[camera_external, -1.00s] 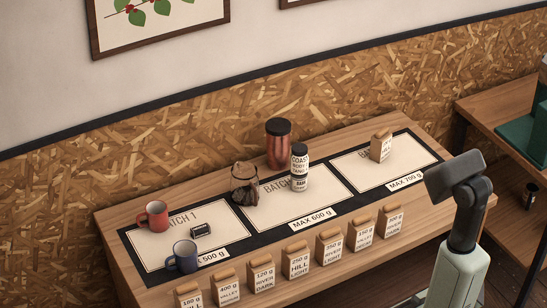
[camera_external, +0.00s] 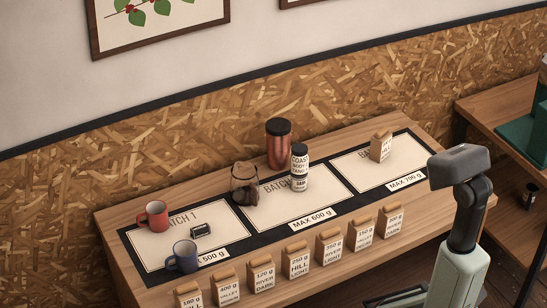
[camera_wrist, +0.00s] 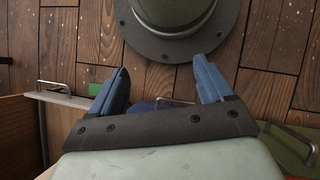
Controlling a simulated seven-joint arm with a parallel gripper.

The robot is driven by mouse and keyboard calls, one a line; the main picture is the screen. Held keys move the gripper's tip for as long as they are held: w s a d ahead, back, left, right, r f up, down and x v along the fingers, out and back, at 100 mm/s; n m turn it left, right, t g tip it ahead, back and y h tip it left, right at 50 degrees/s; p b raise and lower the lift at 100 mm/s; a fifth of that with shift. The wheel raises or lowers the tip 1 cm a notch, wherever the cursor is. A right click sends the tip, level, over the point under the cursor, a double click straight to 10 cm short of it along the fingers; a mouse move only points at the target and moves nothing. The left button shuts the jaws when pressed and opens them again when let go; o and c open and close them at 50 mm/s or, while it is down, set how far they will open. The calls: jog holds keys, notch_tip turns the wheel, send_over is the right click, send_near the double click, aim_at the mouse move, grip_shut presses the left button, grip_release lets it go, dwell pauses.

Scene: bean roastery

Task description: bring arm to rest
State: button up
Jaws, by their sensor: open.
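My gripper (camera_wrist: 162,78) is open and empty in the wrist view. Its two blue fingers stand wide apart, with nothing between them but floor and the rim of a round dark base flange. In the external view my arm stands at the right, beyond the table's front right corner. The gripper itself cannot be made out there. No part of my arm touches the things on the table.
The wooden table (camera_external: 318,252) bears a black mat (camera_external: 345,208) with three batch panels. A front row of several labelled bags (camera_external: 295,262) lines it.

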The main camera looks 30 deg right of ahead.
jog(key=shift+s+d+r+m+g+y, duration=0.2)
jog(key=shift+s+d+m+y, duration=0.15)
jog(key=shift+d+m, duration=0.3)
jog(key=shift+s+d+r+m+g+y, duration=0.1)
jog(key=shift+s+d+r+m+y, duration=0.2)
jog(key=shift+d, duration=0.55)
jog(key=shift+s+d+r+m+g+y, duration=0.1)
jog(key=shift+s+d+m+y, duration=0.3)
jog(key=shift+d+m, duration=0.3)
